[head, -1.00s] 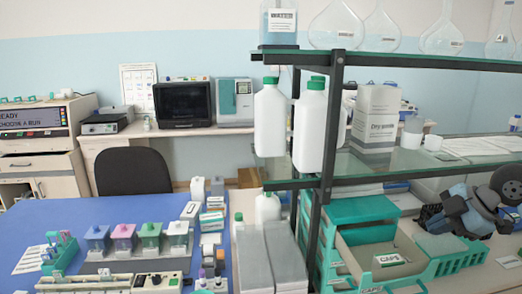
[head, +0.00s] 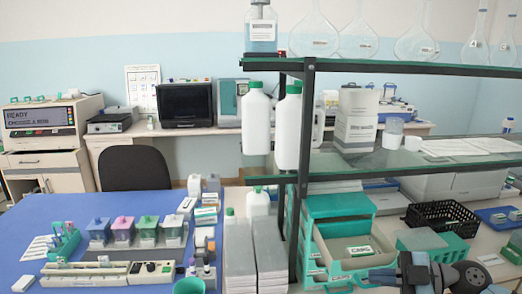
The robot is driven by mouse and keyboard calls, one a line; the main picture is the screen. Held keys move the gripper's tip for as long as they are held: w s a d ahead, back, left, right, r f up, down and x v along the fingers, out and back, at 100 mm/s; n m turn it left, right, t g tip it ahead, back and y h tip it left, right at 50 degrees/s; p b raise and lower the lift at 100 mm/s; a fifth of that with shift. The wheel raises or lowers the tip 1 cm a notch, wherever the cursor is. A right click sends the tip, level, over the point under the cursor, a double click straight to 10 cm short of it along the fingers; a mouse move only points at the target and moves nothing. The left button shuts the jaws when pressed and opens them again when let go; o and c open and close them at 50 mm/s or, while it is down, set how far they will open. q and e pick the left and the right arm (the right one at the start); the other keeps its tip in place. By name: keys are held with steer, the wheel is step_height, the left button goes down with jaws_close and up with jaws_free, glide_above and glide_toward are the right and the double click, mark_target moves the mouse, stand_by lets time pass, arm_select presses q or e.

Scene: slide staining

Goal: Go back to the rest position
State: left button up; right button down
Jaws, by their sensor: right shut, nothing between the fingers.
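My right gripper (head: 386,275) is at the bottom right of the head view, low in front of the green tray (head: 452,247) and the green drawer box (head: 340,206). It is blue-grey and black, and the picture edge cuts off part of the arm. It is shut with nothing held. My left gripper is not in view.
A two-level glass shelf (head: 420,163) on black posts stands close behind, with white bottles at its left end. A black basket (head: 441,214) is behind the green tray. The blue mat (head: 40,272) at left holds staining jars and racks.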

steer(key=s+a+f+m+t+h+p, duration=0.1)
steer(key=s+f+m+h, duration=0.3)
steer(key=f, duration=0.5)
steer(key=s+a+f+m+t+h+p, duration=0.1)
steer(key=s+a+f+m+t+h, duration=0.1)
steer(key=s+f+m, duration=0.6)
steer(key=s+a+f+m+t+h+p, duration=0.1)
steer(key=s+f+m+t+h, duration=0.2)
steer(key=f, duration=0.9)
steer(key=s+m+h, duration=0.3)
steer(key=s, duration=0.2)
steer(key=shift+a, duration=0.3)
